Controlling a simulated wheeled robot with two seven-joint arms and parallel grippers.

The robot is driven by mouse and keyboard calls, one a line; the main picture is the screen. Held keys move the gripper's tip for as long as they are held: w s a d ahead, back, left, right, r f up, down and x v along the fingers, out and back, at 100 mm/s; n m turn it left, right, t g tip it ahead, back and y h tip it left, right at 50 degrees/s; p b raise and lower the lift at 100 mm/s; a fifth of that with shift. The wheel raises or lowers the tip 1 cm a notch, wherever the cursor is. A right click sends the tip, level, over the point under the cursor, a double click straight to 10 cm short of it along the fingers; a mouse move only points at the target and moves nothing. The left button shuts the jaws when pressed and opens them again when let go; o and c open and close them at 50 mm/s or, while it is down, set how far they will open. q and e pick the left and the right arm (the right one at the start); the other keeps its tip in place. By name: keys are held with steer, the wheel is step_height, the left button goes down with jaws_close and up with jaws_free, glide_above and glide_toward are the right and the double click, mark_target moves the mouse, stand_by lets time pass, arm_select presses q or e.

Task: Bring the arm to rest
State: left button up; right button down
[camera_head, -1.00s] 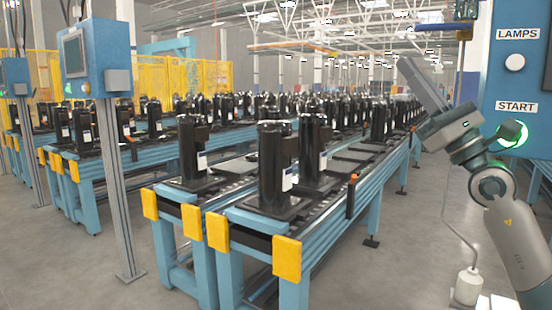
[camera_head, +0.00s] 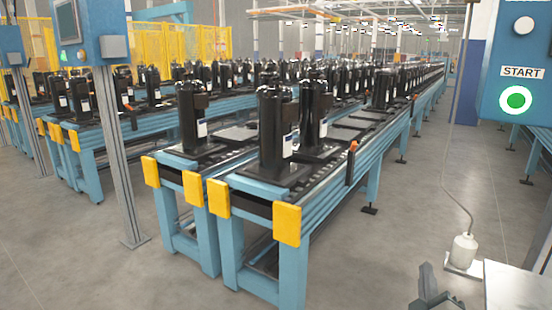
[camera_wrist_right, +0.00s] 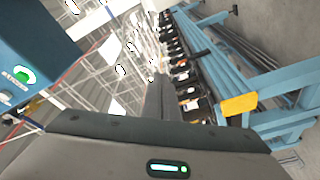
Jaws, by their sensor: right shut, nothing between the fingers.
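My right gripper (camera_head: 428,282) shows at the bottom edge of the head view, low and right of the conveyor. Its dark fingers are together and hold nothing. In the right wrist view the shut fingers (camera_wrist_right: 160,98) point away, with the conveyor line beyond them. Most of my right arm is outside the head view. My left gripper is not in view. The blue control panel (camera_head: 492,105) stands at the upper right with its green START button (camera_head: 515,99) lit; the gripper is well below and apart from it.
Blue conveyors with yellow end caps (camera_head: 287,225) carry several black compressors (camera_head: 272,130). A panel on a post (camera_head: 75,30) stands at left. Grey floor (camera_head: 380,255) is free between.

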steer(key=s+a+f+m+g+y, duration=0.1)
steer(key=s+f+g, duration=0.25)
steer(key=f, duration=0.35)
steer(key=s+a+f+m+g+y, duration=0.1)
steer(key=s+f+m+g, duration=0.1)
steer(key=s+f, duration=0.45)
steer(key=s+a+f+m+g+y, duration=0.1)
steer(key=s+a+f+g+y, duration=0.15)
steer(key=s+f, duration=0.5)
steer(key=s+a+f+m+g+y, duration=0.1)
steer(key=s+a+f+g, duration=0.25)
steer(key=s, duration=0.65)
steer(key=s+a+f+g+y, duration=0.2)
steer(key=s+a+f+g, duration=0.15)
steer(key=s+f, duration=0.4)
steer(key=a+f+t, duration=0.1)
steer(key=a+f, duration=0.1)
steer(key=f, duration=1.4)
steer(key=w+a+f+t, duration=0.1)
steer(key=f, duration=1.5)
steer(key=shift+a+f+t+p, duration=0.2)
steer(key=shift+a+t+p, duration=0.1)
steer(key=shift+a, duration=0.05)
steer(key=shift+y, duration=0.25)
